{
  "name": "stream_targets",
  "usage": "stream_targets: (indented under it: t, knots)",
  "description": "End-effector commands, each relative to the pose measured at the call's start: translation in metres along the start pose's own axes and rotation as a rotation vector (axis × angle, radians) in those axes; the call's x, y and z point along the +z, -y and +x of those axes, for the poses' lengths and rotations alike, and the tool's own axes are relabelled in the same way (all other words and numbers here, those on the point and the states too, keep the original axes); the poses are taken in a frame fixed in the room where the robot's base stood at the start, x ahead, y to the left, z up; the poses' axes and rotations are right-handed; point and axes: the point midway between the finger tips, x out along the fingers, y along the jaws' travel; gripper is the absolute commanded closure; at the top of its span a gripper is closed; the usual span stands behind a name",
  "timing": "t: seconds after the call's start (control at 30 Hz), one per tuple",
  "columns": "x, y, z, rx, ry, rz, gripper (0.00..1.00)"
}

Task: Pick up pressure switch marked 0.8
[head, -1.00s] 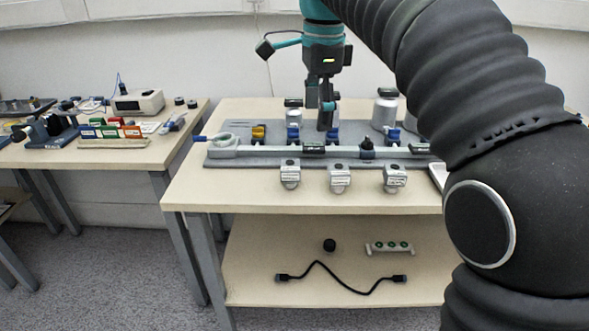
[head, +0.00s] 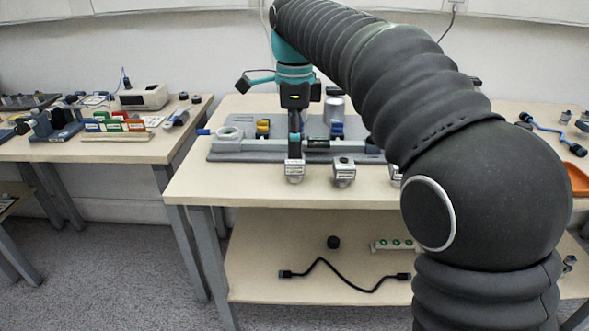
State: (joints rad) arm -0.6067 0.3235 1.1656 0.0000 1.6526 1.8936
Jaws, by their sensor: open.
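Several grey pressure switches stand in a row near the front of the table. The left switch (head: 294,174) and the middle switch (head: 344,174) show whole fronts with pale labels. The right switch (head: 395,174) is mostly hidden behind my arm. The labels are too small to read, so I cannot tell which is marked 0.8. My gripper (head: 295,152) is open and points down right over the left switch, its fingertips at or just above the top of it. I cannot tell whether they touch it.
A grey fixture plate (head: 228,155) with a long bar lies behind the switches. A silver cylinder (head: 334,110) stands at the back. The lower shelf holds a black cable (head: 345,280). The table front left of the switches is clear.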

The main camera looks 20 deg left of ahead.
Motion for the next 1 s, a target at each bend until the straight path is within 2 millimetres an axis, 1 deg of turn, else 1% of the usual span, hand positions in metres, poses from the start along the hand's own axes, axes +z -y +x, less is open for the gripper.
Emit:
stream_targets:
  t: [0.17,0.3,0.43,0.57,0.77,0.8,0.87,0.9,0.97,1.0]
  knots:
    - [0.000,0.000,0.012,0.001,0.000,0.000,0.23]
    - [0.000,0.000,0.033,0.002,-0.001,0.000,0.23]
    - [0.000,-0.001,0.048,0.002,-0.001,0.000,0.23]
    - [0.000,0.000,0.054,-0.001,0.000,0.000,0.23]
    - [0.000,0.000,0.054,-0.001,0.000,0.000,0.23]
    - [0.000,0.000,0.054,-0.001,0.000,0.000,0.28]
    - [0.000,0.000,0.054,0.000,0.000,0.000,0.43]
    - [0.000,0.000,0.054,0.000,0.000,0.000,0.53]
    - [0.000,0.000,0.054,0.000,0.000,0.000,0.68]
    - [0.000,0.000,0.054,0.000,0.000,0.000,0.78]
